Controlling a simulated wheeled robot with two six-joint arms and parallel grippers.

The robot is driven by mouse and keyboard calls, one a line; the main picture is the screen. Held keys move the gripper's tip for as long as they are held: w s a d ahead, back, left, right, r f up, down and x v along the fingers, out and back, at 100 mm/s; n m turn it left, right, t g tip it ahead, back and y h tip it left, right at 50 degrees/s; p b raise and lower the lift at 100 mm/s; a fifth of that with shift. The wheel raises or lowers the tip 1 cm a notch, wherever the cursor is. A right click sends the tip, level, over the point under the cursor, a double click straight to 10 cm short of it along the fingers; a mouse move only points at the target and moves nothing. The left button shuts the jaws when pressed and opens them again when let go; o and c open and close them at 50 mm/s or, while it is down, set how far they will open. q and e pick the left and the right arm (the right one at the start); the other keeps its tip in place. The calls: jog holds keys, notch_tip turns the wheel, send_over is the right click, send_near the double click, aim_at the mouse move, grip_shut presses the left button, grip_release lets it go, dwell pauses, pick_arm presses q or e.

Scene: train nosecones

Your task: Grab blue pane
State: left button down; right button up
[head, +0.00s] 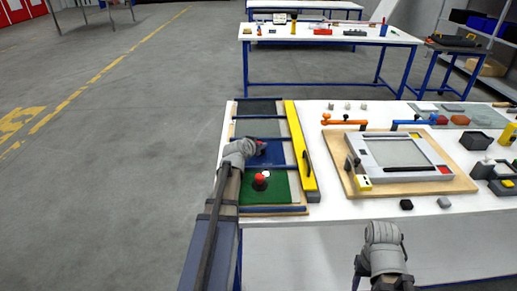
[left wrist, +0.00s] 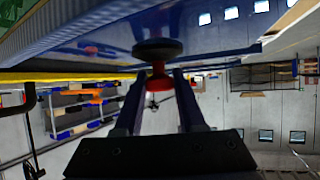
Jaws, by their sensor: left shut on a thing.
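The blue pane (head: 274,156) lies in the slotted rack on the left of the table, between a grey pane and a green pane. A black suction disc with a red knob (left wrist: 157,77) sits on the blue pane, which also shows in the left wrist view (left wrist: 215,32). My left gripper (left wrist: 160,84) is shut on the red knob, one finger on each side. In the head view my left wrist covers the pane's left part. My right gripper (head: 386,262) is at the table's front edge, away from the pane; its fingertips are not clear.
The green pane (head: 243,193) carries another red-knobbed suction cup (head: 260,181). A yellow bar (head: 300,150) with a black handle runs along the rack's right side. A framed fixture (head: 403,154) on a wooden board stands to the right. Small blocks lie around it.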

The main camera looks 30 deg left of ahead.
pick_arm(q)
jog(key=shift+r, duration=0.15)
notch_tip(320, 180, up, 10)
jog(key=p, duration=1)
